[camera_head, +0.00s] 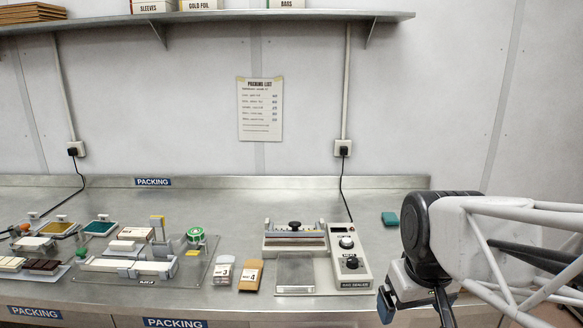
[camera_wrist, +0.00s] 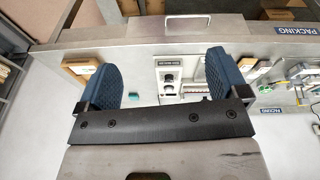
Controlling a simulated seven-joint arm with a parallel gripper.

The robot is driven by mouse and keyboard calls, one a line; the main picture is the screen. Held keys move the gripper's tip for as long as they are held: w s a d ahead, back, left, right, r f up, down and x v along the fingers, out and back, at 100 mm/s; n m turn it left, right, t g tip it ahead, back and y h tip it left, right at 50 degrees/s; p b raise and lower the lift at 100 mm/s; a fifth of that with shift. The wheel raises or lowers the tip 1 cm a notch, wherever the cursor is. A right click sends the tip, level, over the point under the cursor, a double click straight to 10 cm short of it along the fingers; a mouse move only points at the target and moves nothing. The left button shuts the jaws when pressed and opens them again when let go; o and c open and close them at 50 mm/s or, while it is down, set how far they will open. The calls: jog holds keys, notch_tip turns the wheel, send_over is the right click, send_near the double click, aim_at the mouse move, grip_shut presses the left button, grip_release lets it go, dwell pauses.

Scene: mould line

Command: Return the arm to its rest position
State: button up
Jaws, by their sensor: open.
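My gripper (camera_head: 385,305) hangs at the lower right of the head view, by the bench's front edge, with a blue finger pad showing. The wrist view shows both blue fingers of my gripper (camera_wrist: 161,76) wide apart, with nothing held between them. The bag sealer (camera_head: 345,258) stands on the bench to the left of my gripper. It also shows beyond and between the fingers in the wrist view (camera_wrist: 170,80).
The steel bench (camera_head: 330,190) holds a small white box (camera_head: 222,270), a tan box (camera_head: 250,275), a clear container (camera_head: 295,272) and a packing jig (camera_head: 140,262). A teal block (camera_head: 390,219) lies behind my arm. A shelf (camera_head: 220,17) runs above.

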jog(key=s+a+f+m, duration=0.1)
jog(key=s+f, duration=0.1)
jog(key=s, duration=0.3)
jog(key=shift+s+a+f+m, duration=0.15)
jog(key=shift+s+m, duration=0.15)
jog(key=shift+s, duration=0.05)
dwell(1.0)
